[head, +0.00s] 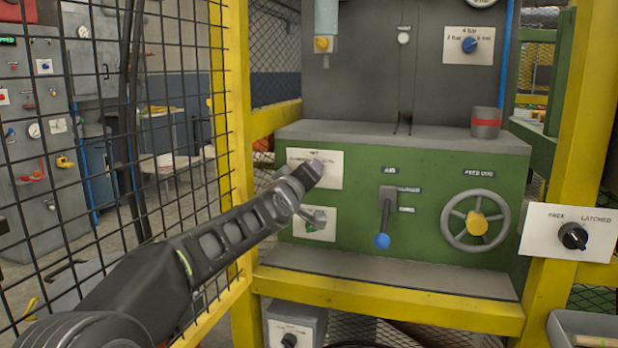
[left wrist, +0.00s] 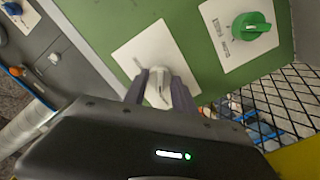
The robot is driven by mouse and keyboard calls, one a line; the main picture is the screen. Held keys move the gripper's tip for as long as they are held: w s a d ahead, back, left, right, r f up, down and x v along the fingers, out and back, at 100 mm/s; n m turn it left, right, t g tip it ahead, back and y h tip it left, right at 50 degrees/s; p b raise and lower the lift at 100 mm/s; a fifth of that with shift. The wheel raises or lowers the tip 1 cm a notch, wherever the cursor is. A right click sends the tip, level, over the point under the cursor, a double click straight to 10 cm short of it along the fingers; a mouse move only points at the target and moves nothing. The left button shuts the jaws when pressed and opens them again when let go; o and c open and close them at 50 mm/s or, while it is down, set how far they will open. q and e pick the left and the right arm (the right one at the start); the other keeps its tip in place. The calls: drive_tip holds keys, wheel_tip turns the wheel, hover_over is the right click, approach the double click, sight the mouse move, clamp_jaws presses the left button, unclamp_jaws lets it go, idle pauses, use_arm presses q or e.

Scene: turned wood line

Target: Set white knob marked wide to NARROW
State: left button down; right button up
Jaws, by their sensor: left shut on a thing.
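The white knob (left wrist: 158,88) sits on a white plate on the green machine front. In the left wrist view, the two dark fingers of my left gripper (left wrist: 160,90) are on either side of it, shut on it. In the head view, my left gripper (head: 312,172) reaches the upper white plate (head: 328,158) from the lower left. The knob is hidden behind the gripper there. The plate's printing is partly covered and too small to read, so I cannot tell which mark the knob points at. My right gripper is not in view.
A green knob (left wrist: 250,27) on its own white plate is close by. A lever with a blue ball (head: 382,240) and a grey handwheel (head: 475,220) are to the right. Black wire mesh (head: 120,130) and a yellow post (head: 240,110) stand near my left arm.

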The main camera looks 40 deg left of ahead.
use_arm(q)
drive_tip(key=shift+n, duration=0.3)
drive_tip(key=c, duration=1)
unclamp_jaws()
drive_tip(key=shift+s, duration=0.1)
drive_tip(key=shift+v, duration=3.85)
